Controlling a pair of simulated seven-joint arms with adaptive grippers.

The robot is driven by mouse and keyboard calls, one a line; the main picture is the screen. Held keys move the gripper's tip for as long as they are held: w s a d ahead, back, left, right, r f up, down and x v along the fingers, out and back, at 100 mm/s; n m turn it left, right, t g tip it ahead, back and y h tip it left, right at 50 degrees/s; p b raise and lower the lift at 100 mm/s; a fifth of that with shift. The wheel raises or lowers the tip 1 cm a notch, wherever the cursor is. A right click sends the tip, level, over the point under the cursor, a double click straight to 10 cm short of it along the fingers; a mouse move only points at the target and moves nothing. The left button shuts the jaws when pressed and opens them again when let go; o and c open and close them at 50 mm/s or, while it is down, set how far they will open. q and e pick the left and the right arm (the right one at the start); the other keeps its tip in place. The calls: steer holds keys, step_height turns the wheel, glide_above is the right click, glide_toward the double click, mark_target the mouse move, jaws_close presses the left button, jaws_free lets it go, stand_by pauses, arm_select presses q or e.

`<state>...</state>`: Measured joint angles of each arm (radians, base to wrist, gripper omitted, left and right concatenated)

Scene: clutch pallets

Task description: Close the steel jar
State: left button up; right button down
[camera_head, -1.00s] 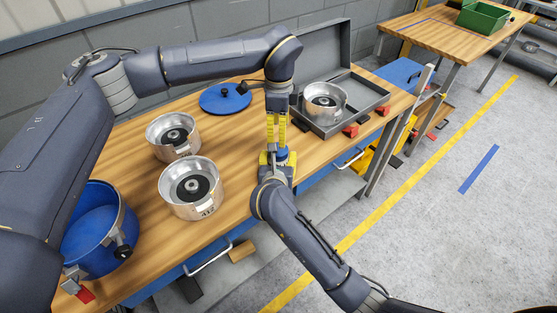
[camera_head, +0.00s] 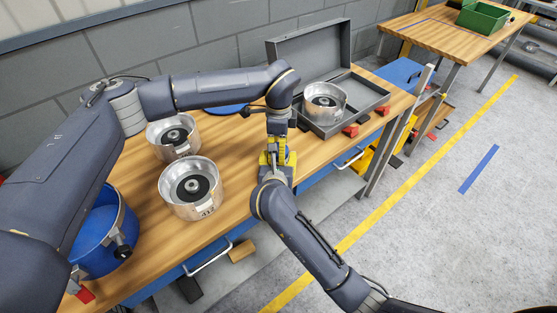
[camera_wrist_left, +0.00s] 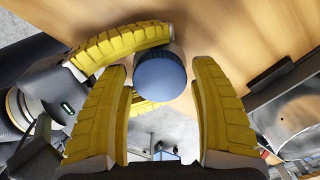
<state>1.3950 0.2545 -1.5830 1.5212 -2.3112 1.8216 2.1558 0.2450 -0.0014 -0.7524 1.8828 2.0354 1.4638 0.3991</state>
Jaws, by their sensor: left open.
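A round blue-grey cap with a dark ribbed rim (camera_wrist_left: 160,76) shows in the left wrist view; the steel jar's body beneath it cannot be made out. My left gripper (camera_wrist_left: 160,66) is open above it, one yellow finger on each side of the cap. In the head view, my left gripper (camera_head: 277,152) points down just over my right gripper (camera_head: 276,168), near the bench's front edge. A yellow finger of my right gripper lies beside the cap in the wrist view. Its grip on the jar is mostly hidden.
Two steel pots (camera_head: 191,207) (camera_head: 158,150) and a blue pot (camera_head: 116,262) stand on the wooden bench (camera_head: 230,200). A grey open case (camera_head: 322,131) holds another steel pot (camera_head: 325,116). A blue disc (camera_head: 228,109) lies behind my left arm. Red blocks (camera_head: 351,131) lie by the case.

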arm_select(q)
steer(key=shift+c, duration=0.4)
steer(key=c, duration=1.1)
steer(key=o, duration=1.3)
steer(key=shift+r, duration=2.25)
steer(key=shift+c, duration=0.6)
steer(key=shift+r, duration=1.8)
